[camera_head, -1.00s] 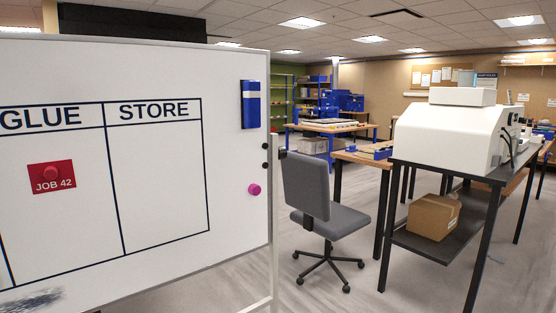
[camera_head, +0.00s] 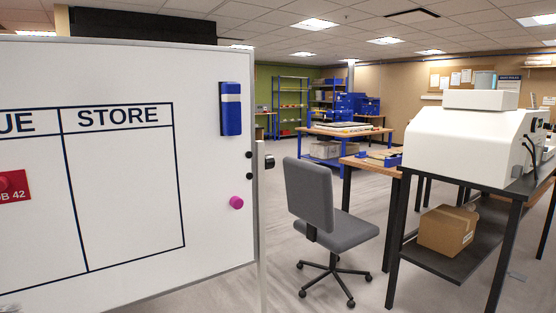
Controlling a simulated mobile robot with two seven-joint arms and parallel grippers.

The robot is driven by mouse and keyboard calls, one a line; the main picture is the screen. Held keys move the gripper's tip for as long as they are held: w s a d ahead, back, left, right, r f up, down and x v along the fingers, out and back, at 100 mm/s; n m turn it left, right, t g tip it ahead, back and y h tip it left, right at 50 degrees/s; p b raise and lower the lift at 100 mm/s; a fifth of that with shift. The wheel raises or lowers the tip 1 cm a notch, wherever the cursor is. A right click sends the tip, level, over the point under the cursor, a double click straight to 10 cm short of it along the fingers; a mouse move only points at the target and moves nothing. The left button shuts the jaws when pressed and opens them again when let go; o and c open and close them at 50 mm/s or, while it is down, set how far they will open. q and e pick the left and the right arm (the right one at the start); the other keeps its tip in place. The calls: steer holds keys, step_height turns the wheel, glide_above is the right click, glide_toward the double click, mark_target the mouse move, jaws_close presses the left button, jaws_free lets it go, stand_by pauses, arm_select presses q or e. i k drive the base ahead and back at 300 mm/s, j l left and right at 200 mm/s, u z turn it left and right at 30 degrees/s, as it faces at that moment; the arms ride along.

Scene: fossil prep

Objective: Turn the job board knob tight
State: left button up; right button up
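The job board (camera_head: 126,215) is a large whiteboard filling the left of the head view. A dark knob (camera_head: 268,161) sits at the board's right edge post, level with the middle of the board. Two small black round pieces (camera_head: 249,155) show just left of it on the board's edge. A red JOB 42 card (camera_head: 14,188) is cut off at the left edge, left of the STORE column. Neither of my grippers is in view.
A grey office chair (camera_head: 318,205) stands close to the right of the board. A dark table (camera_head: 446,265) with a white machine (camera_head: 463,140) and a cardboard box (camera_head: 447,230) is at the right. Floor shows between board and chair.

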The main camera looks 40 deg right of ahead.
mark_target(269, 159)
steer(key=l+u, duration=0.1)
steer(key=l, duration=0.8)
steer(key=l+u, duration=0.1)
steer(key=l, duration=0.85)
steer(key=k+l+u, duration=0.1)
steer(key=l, duration=0.8)
steer(key=l+u, duration=0.1)
steer(key=l, duration=0.8)
steer(key=k, duration=0.05)
